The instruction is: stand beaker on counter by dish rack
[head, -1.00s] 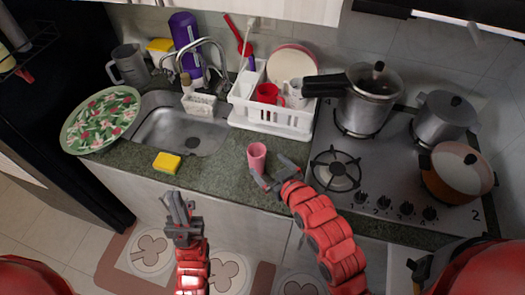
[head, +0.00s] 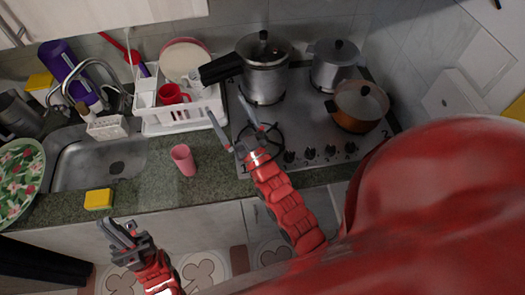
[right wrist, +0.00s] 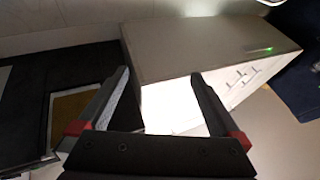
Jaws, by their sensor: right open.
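The beaker is a pink cup (head: 183,160) standing upright on the dark green counter (head: 148,178), just in front of the white dish rack (head: 155,128). Nothing holds it. My right gripper (head: 227,106) is open and empty, apart from the beaker, to its right near the rack's right end and the stove's left edge. In the right wrist view its spread fingers (right wrist: 160,73) have nothing between them, and the beaker is not seen there. My left gripper (head: 117,222) is low on the left, in front of the counter edge; its two fingers look close together.
The stove (head: 310,125) with several pots is right of the rack. A yellow sponge (head: 98,199) lies left of the beaker, by the sink (head: 85,165). A red mug (head: 172,94) and a plate (head: 186,57) are in the rack. Counter around the beaker is clear.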

